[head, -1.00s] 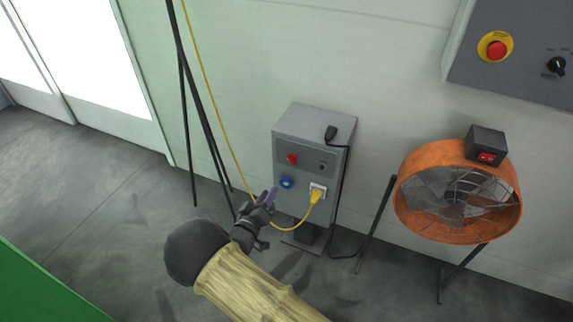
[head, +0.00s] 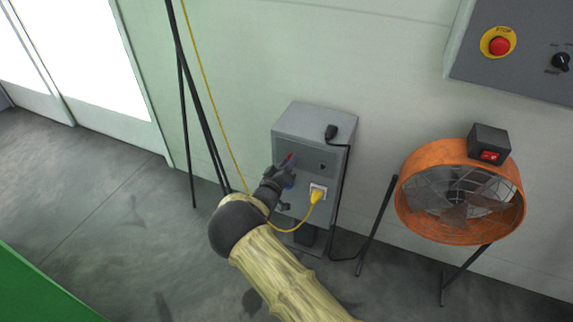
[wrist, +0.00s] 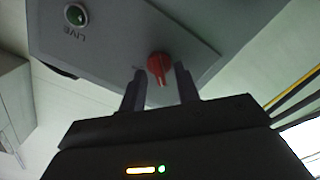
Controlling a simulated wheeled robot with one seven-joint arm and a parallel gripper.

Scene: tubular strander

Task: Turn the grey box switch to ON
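The grey box (head: 314,122) stands against the wall on a short post. Its red rotary switch (wrist: 159,66) shows in the wrist view between my gripper's two fingers, which stand apart on either side of it. In the head view my gripper (head: 286,165) is at the upper left of the box's front, largely covering the red switch. My gripper (wrist: 160,88) is open; whether a finger touches the knob I cannot tell. The switch's ON and OFF marks are not readable.
A green lamp marked LIVE (wrist: 75,15) sits beside the switch. A yellow plug (head: 315,196) and its cable are below my gripper. A black cable runs down the box's right side. An orange fan (head: 460,195) and a panel with a red stop button (head: 499,46) are to the right.

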